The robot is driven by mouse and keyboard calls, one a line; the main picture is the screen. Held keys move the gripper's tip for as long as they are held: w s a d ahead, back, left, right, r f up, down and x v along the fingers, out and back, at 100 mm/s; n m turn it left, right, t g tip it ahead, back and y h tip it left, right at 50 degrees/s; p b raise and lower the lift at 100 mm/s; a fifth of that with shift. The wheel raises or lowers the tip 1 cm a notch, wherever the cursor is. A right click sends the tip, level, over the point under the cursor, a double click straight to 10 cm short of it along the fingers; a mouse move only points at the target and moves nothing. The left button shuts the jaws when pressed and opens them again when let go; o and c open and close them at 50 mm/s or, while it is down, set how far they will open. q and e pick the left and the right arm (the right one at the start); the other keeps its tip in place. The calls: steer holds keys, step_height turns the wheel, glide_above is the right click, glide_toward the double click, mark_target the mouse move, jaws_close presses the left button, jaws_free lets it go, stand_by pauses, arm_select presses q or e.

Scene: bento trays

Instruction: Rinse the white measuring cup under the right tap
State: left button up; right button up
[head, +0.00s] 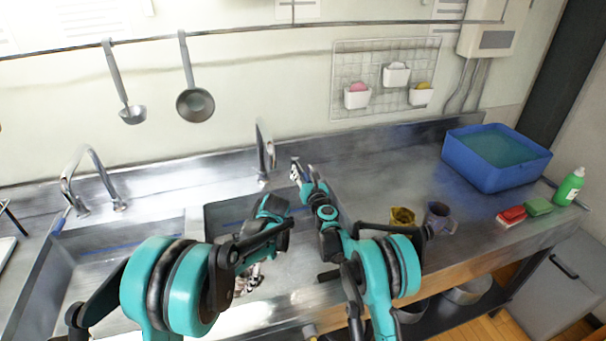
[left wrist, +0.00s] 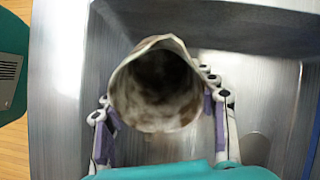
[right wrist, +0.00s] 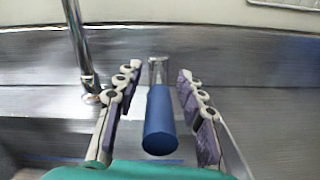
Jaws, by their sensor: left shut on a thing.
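The white measuring cup (left wrist: 155,85), dark-stained inside, is between the fingers of my left gripper (left wrist: 165,115), shut on it, with its mouth facing the wrist camera. In the head view my left gripper (head: 248,278) is low over the right basin; the cup is mostly hidden there. The right tap (head: 265,150) stands behind the basin; its spout (right wrist: 80,45) shows at left in the right wrist view. My right gripper (head: 303,172) is beside the tap. In the right wrist view it is open (right wrist: 155,90), with the tap's blue handle (right wrist: 160,122) between its fingers.
A left tap (head: 85,175) stands behind the left basin. On the counter right of my right arm are a yellow cup (head: 402,216) and a purple-grey cup (head: 439,217). A blue tub (head: 480,172), sponges (head: 511,215) and a green bottle (head: 569,187) are further right.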

steer(key=shift+c, duration=0.2)
jaws_close()
arm_select(q)
steer(key=shift+f, duration=0.1)
arm_select(e)
steer(key=d+n+y, duration=0.1)
steer(key=n+g+y, duration=0.1)
steer(key=y, duration=0.1)
steer(key=shift+w+d+y, duration=0.3)
steer(key=shift+w+d, duration=0.1)
steer(key=shift+o, duration=0.2)
jaws_free()
